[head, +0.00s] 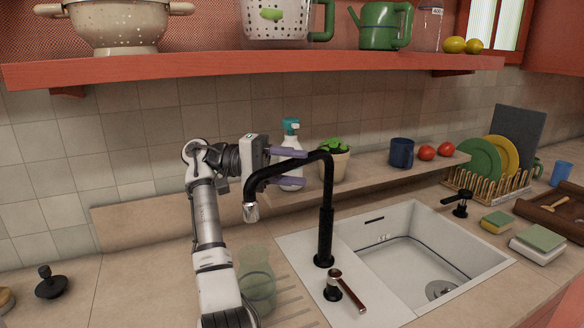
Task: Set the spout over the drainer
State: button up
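The black tap (326,205) stands upright on the left part of the sink. Its curved spout (290,168) reaches left, with the metal nozzle (251,212) pointing down above the counter. A drainer area with grooves (290,297) lies left of the sink, with a greenish clear glass (257,280) on it; the nozzle hangs above and near the glass in the picture. My gripper (304,168) has two purple fingers spread apart, one higher and one lower. The spout crosses in front of them; whether they touch it cannot be told. Nothing shows clamped between the fingertips.
The tap's lever (347,291) is at its base. A spray bottle (291,130) and potted plant (334,163) stand on the ledge just behind the spout. The white sink basin (440,235) is empty. A red shelf (270,62) hangs above.

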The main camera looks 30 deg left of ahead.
jog(key=shift+s+a, duration=0.1)
jog(key=p+v, duration=0.4)
jog(key=v, duration=0.3)
jog(key=shift+a, duration=0.15)
dwell(0.5)
dwell(0.6)
